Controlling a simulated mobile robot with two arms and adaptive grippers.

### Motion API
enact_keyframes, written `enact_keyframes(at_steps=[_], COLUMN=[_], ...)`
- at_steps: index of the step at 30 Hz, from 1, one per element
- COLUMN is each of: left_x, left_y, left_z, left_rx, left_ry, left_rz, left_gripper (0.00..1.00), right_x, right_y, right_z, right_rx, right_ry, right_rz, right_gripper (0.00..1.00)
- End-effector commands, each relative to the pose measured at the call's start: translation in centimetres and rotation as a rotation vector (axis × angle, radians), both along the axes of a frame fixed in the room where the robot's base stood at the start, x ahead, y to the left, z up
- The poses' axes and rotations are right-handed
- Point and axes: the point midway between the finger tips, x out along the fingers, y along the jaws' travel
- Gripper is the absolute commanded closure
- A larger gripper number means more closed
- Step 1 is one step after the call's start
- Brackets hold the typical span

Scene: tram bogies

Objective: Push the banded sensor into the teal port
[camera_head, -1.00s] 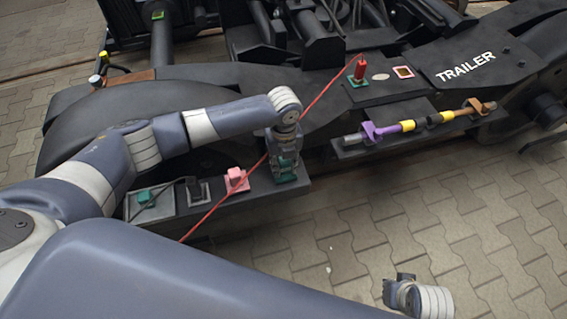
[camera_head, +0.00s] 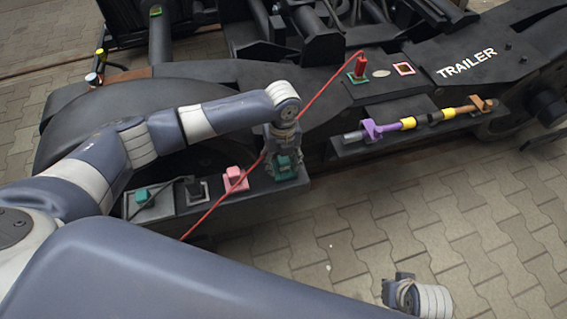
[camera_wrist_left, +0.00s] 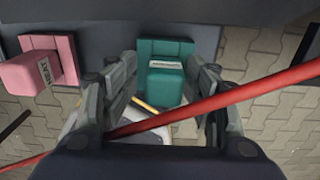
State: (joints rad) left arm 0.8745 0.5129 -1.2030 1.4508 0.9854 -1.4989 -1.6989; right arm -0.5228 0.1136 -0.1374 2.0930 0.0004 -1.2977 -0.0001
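My left gripper (camera_head: 284,160) is at a teal block on a teal plate (camera_head: 285,170), at the right end of a dark shelf. In the left wrist view, the left gripper (camera_wrist_left: 160,92) has its fingers apart, with the labelled teal block (camera_wrist_left: 163,82) beyond and between them. I cannot tell whether they touch it. A pale piece with a yellow edge (camera_wrist_left: 143,122) shows low between the fingers. A second, smaller teal block (camera_head: 143,195) sits at the shelf's left end. I cannot identify the banded sensor for certain. My right gripper (camera_head: 402,288) is low at right, its fingers unclear.
A red cable (camera_head: 215,207) crosses close to the left gripper, running to a red plug (camera_head: 360,68). A pink block (camera_head: 235,178) and a black connector (camera_head: 194,188) share the shelf.

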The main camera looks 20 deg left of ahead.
Motion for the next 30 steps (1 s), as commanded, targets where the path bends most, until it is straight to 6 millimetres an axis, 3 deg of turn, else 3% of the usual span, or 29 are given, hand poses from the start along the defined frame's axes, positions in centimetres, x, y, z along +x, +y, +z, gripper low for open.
enact_keyframes(at_steps=[6,12,18,30], left_x=[0.4,0.5,0.5,0.5], left_y=[-0.2,-0.4,-0.4,-0.4], left_z=[5.4,8.8,10.1,10.2], left_rx=[-0.007,-0.008,-0.007,-0.008], left_ry=[-0.014,-0.015,-0.014,-0.015], left_rz=[-0.001,-0.001,0.0,0.0], left_gripper=[0.49,0.49,0.49,0.49], right_x=[0.1,0.1,0.1,0.1], right_y=[0.0,0.0,0.0,0.0], right_z=[0.1,0.1,0.1,0.1], right_rx=[0.001,0.001,0.001,0.001], right_ry=[-0.002,-0.002,-0.002,-0.002], right_rz=[-0.001,-0.002,-0.002,-0.002], right_gripper=[1.0,1.0,1.0,1.0])
